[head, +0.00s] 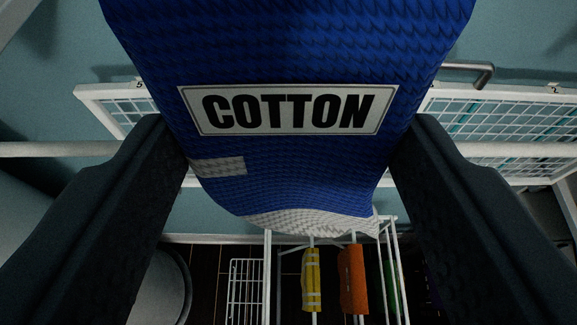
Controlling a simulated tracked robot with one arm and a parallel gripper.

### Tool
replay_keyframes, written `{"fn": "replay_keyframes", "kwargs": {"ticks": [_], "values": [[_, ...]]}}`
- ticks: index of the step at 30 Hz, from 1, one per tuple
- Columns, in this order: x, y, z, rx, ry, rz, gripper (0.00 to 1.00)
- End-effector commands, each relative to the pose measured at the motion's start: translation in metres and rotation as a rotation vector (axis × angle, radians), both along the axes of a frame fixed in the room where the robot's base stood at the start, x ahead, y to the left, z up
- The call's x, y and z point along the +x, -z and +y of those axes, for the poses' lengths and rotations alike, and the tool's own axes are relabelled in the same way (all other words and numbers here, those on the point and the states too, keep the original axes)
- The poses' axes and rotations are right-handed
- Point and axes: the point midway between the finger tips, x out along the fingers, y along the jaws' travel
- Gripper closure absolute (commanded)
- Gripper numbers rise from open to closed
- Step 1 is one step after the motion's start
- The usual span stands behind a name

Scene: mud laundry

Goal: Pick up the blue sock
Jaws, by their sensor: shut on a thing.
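The blue sock (290,165) fills the upper middle of the head view, close to the camera. It is knitted, with a white label reading "COTTON", a small grey patch at its left and a white-grey lower end. My gripper (290,150) has one dark finger on each side of the sock. The fingers are shut on it, pressing its left and right edges. The top of the sock runs out of the picture.
Behind the sock, white wire-mesh panels (500,115) and a white rail (60,149) cross a teal wall. Below stands a white rack (268,275) with yellow (311,280), orange (353,280) and green (391,285) items. A round pale object (160,290) is at lower left.

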Motion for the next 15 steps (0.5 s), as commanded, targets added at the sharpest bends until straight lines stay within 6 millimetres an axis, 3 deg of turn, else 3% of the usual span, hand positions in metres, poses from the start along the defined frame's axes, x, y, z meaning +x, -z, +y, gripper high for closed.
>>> {"fn": "replay_keyframes", "kwargs": {"ticks": [15], "values": [[0.001,-0.060,0.001,0.002,-0.002,-0.003,0.64]]}}
